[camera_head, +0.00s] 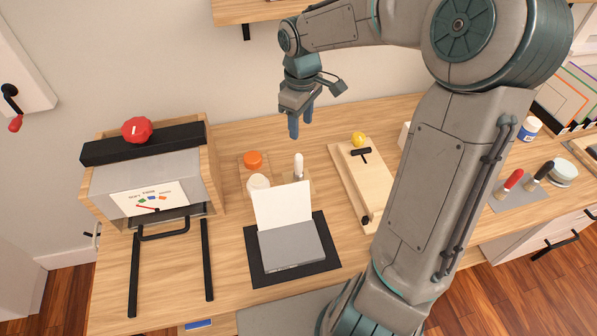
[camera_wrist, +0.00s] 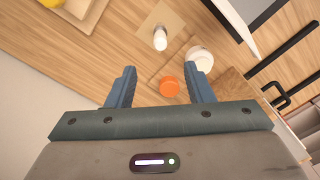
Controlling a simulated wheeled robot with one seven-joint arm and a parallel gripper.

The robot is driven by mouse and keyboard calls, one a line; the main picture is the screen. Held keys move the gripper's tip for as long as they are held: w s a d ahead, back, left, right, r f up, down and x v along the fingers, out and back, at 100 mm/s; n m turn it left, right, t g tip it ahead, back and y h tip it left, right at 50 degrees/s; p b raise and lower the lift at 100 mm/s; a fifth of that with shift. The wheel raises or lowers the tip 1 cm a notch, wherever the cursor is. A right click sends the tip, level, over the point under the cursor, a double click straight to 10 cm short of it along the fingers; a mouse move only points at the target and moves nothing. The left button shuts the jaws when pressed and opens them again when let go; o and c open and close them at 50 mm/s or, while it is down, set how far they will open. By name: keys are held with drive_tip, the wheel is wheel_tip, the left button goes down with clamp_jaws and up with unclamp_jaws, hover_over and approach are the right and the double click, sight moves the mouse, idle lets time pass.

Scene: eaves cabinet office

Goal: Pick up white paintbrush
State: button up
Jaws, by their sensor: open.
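A slim white upright object (camera_head: 298,166), which looks like the white paintbrush, stands in or on a small wooden holder (camera_head: 297,184) behind the grey book-like box. In the wrist view the white object (camera_wrist: 160,39) shows from above, ahead of my fingertips. My gripper (camera_head: 300,124) is open and empty, pointing down, above and behind the white object. Its two blue fingers (camera_wrist: 161,70) are spread apart in the wrist view and touch nothing. The object's lower end is hard to make out.
An orange-lidded jar (camera_head: 253,160) and a white jar (camera_head: 258,183) stand just left of it. A grey box with raised white lid (camera_head: 291,246) is in front. A wooden board (camera_head: 362,185) with a yellow knob lies right. A red-knobbed cabinet (camera_head: 150,170) stands left.

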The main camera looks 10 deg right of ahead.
sight(299, 155)
wheel_tip(299, 155, down, 7)
drive_tip(key=shift+a+f, duration=0.1)
drive_tip(key=shift+f, duration=0.1)
drive_tip(key=shift+w+a+f, duration=0.1)
drive_tip(key=shift+w+f, duration=0.05)
drive_tip(key=shift+f, duration=1.3)
drive_tip(key=shift+w+a+f, duration=0.1)
drive_tip(key=shift+f, duration=1.3)
clamp_jaws()
